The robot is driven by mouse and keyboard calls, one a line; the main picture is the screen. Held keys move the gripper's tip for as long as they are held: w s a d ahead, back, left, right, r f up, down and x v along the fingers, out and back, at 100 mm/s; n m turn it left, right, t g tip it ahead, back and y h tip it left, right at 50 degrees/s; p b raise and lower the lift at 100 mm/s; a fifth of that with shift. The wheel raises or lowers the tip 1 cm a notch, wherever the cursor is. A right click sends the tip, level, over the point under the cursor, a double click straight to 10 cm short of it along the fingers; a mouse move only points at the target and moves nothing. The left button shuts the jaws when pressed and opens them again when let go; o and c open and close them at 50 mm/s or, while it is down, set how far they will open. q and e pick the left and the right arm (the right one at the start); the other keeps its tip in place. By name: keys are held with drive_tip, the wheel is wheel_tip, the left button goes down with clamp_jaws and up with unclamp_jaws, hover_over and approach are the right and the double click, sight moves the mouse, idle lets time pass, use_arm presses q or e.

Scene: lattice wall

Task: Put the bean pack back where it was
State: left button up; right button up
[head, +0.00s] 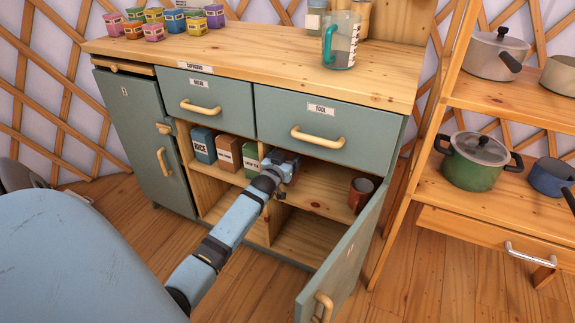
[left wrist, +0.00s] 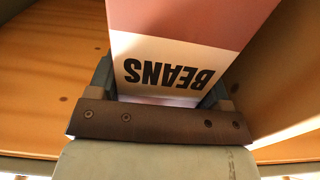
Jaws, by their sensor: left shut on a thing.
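The bean pack (left wrist: 180,25) fills the upper middle of the left wrist view. It is pink above a white band, and its BEANS label reads upside down there. My left gripper (head: 286,162) is shut on it, with a finger on either side of the pack. In the head view the gripper reaches into the open upper shelf of the teal cupboard (head: 310,198), to the right of a row of packs. The pack itself is mostly hidden there by the gripper and arm. My right gripper is not in view.
A blue RICE pack (head: 202,145), a brown-and-white pack (head: 228,153) and others stand on the shelf's left. A brown can (head: 361,194) stands at its right. The open door (head: 345,260) juts forward at right. Shelf space before the can is bare.

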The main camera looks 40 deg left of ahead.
use_arm(q)
wheel_tip(320, 180, down, 3)
drive_tip(key=shift+w+f+b, duration=0.1)
drive_tip(key=shift+b, duration=0.9)
drive_tip(key=shift+f, duration=0.3)
drive_tip(key=shift+r, duration=0.2)
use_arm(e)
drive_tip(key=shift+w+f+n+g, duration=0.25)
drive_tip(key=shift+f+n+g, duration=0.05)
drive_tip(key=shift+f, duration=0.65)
use_arm(q)
drive_tip(key=shift+f, duration=0.2)
drive_tip(key=o, duration=0.7)
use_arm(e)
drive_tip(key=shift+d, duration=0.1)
